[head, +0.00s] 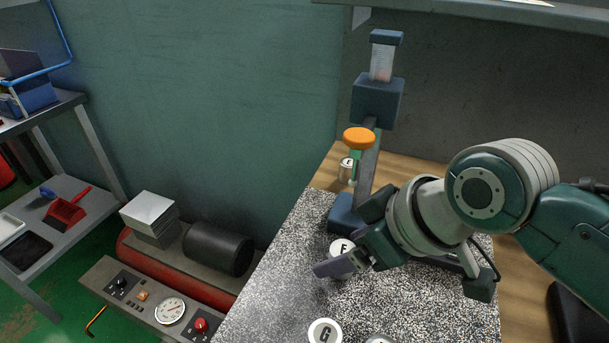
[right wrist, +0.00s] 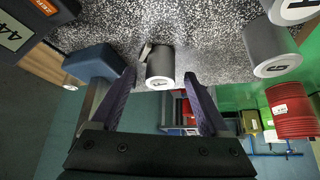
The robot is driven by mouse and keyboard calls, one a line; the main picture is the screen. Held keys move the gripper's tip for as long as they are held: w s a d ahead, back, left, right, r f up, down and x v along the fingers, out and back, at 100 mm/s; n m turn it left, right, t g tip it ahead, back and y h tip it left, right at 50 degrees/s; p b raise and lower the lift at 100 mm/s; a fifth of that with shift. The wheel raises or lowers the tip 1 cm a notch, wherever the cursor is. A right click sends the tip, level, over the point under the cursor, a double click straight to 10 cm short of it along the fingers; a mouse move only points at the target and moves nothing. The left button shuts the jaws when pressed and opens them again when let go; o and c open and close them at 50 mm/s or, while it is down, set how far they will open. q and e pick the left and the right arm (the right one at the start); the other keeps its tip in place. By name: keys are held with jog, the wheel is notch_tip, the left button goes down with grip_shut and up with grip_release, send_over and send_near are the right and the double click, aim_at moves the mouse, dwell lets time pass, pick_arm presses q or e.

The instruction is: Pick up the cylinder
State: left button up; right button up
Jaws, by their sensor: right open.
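A small grey cylinder with a white lettered top, which reads like F (head: 341,247), stands on the speckled granite plate (head: 275,265). My right gripper (head: 345,263) is open at this cylinder and partly hides it in the head view. In the right wrist view the cylinder (right wrist: 160,66) lies in line with the gap between the two open fingers (right wrist: 160,78), and no grip on it shows. My left gripper is out of view.
A blue gauge stand (head: 378,98) with an orange knob (head: 359,138) rises just behind my right gripper. Another white-topped cylinder (head: 380,340) is cut off at the bottom edge. The plate's left part is clear. A compressor (head: 217,248) stands lower left, beyond the plate edge.

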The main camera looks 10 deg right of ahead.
jog(key=shift+w+a+f, duration=0.15)
jog(key=shift+w+f, duration=0.1)
jog(key=shift+f, duration=0.3)
grip_shut()
